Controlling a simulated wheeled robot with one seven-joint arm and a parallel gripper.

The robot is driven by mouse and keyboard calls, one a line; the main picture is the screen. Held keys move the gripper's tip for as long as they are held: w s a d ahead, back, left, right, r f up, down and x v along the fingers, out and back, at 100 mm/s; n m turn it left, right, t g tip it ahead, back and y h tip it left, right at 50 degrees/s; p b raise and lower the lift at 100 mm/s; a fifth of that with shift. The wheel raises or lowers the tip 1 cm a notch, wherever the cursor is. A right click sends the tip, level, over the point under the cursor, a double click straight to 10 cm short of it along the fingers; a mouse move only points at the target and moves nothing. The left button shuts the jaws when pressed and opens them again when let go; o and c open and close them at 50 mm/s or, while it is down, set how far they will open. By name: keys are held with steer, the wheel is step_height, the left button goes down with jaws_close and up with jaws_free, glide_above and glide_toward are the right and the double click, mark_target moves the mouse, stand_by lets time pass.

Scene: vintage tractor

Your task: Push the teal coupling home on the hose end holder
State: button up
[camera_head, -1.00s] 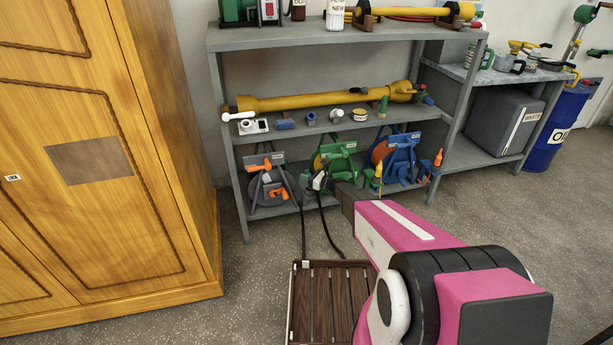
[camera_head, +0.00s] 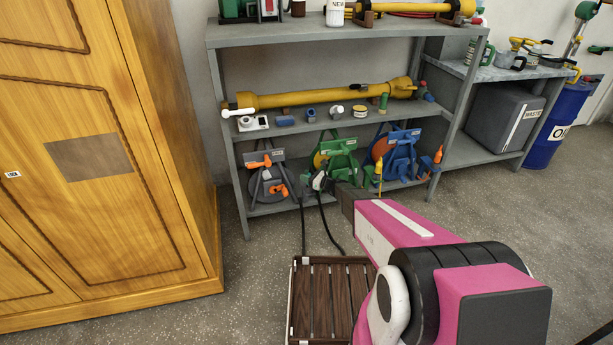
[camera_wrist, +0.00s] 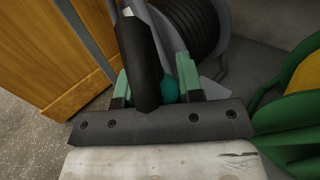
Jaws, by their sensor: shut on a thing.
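My gripper (camera_wrist: 154,88) reaches the lower shelf, between the grey reel (camera_head: 268,186) and the green reel (camera_head: 340,158). A bit of the teal coupling (camera_wrist: 169,89) shows between the fingers, beside the black piece. The rest of the coupling is hidden. In the head view the gripper (camera_head: 321,181) is small and partly covered by my arm. I cannot make out the hose end holder or how the coupling sits on it.
A blue reel (camera_head: 396,155) stands right of the green one. Black hoses hang toward a slatted wooden crate (camera_head: 334,300) on the floor. A wooden cabinet (camera_head: 100,150) stands left. The middle shelf (camera_head: 300,127) above holds a yellow shaft and small parts.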

steer(key=shift+f, duration=0.1)
steer(key=o, duration=1)
steer(key=shift+o, duration=0.2)
steer(key=shift+s+d, duration=0.1)
steer(key=v, duration=1)
steer(key=shift+d, duration=0.3)
steer(key=shift+s, duration=0.1)
